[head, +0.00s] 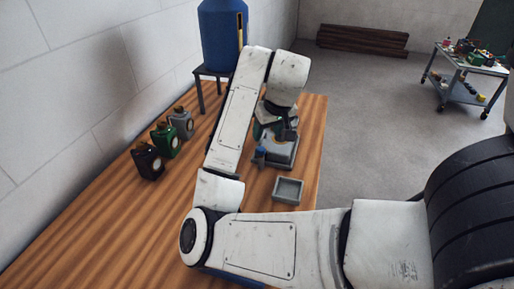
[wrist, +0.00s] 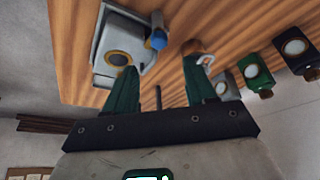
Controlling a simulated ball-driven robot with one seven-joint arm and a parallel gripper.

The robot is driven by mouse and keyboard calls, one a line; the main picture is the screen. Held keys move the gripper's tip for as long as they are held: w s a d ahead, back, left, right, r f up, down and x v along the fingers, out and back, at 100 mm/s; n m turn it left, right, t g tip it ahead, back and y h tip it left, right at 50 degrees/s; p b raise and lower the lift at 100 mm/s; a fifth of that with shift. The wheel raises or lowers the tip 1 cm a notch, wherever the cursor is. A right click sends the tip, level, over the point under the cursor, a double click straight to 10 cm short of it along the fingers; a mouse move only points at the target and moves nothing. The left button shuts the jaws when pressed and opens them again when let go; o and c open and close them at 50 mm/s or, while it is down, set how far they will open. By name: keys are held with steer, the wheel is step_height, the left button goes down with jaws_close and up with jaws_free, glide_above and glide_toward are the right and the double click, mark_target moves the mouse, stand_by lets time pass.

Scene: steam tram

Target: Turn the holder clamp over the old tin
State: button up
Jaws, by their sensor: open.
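A grey holder (head: 280,152) stands near the right edge of the wooden table, partly hidden by my arm in the head view. The wrist view shows this holder (wrist: 103,45) with a round, dark-centred, yellow-ringed part, which may be the old tin. A blue piece (wrist: 158,40) sticks out at its side and may be the clamp; it also shows in the head view (head: 259,156). My gripper (wrist: 160,66) is open, its two green fingers apart. The left fingertip overlaps the holder's edge; contact cannot be told. A copper-coloured piece with a pale hook (wrist: 194,47) shows by the right fingertip.
A small grey tray (head: 288,190) lies in front of the holder. Black (head: 147,161), green (head: 165,140) and grey (head: 181,122) lantern-like objects line the wall side. A blue tank (head: 221,36) stands behind the table. The table's middle left is clear.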

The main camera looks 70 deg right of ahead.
mark_target(261, 148)
steer(key=x, duration=0.9)
steer(key=shift+d+f, duration=0.1)
steer(key=shift+f, duration=0.05)
steer(key=c, duration=1)
jaws_close()
